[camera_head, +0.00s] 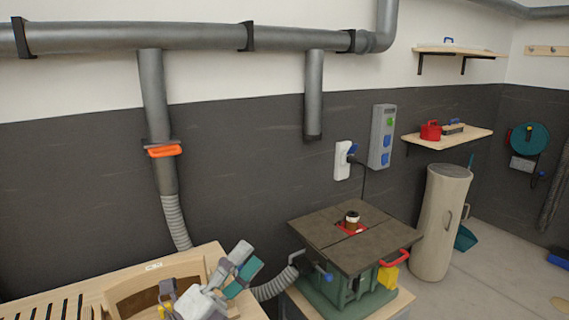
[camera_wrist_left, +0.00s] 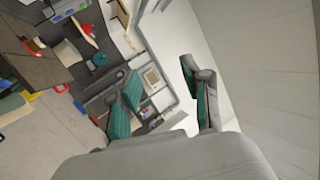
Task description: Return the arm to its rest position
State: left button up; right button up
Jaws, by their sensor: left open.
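My left gripper (camera_head: 244,262) is at the bottom of the head view, left of the machine table, over the right side of the wooden bench. Its grey fingers with teal pads are spread apart with nothing between them. In the left wrist view, the two fingers of this gripper (camera_wrist_left: 162,92) also stand wide apart and empty. Wall, floor and room lie beyond them. My right gripper does not show in either view.
A wooden bench (camera_head: 205,255) lies below the gripper. A grey hose (camera_head: 176,222) runs behind. A beige cylinder (camera_head: 437,225) stands at right, with open floor beyond.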

pick_arm(q)
jog(key=s+a+f+n+g+y, duration=0.1)
jog(key=s+a+f+n+y, duration=0.1)
jog(key=a+f+n+y, duration=0.65)
jog(key=s+a+f+n+g+y, duration=0.15)
jog(key=a+f+n+y, duration=0.35)
jog(key=f+n+y, duration=0.55)
jog(key=s+f+n+g+h, duration=0.1)
jog(key=s+f+n+g, duration=0.5)
jog(key=s, duration=0.5)
jog(key=s+f+n+g+h, duration=0.15)
jog(key=s+f+g, duration=0.35)
jog(key=s+f, duration=0.5)
notch_tip(320, 180, down, 26)
jog(key=s+b, duration=0.2)
jog(key=s+a+f+g, duration=0.2)
jog(key=s+a+f, duration=0.1)
jog(key=s+f, duration=1.4)
jog(key=shift+a+f+b, duration=0.15)
jog(key=shift+f+b, duration=0.05)
jog(key=shift+b, duration=0.1)
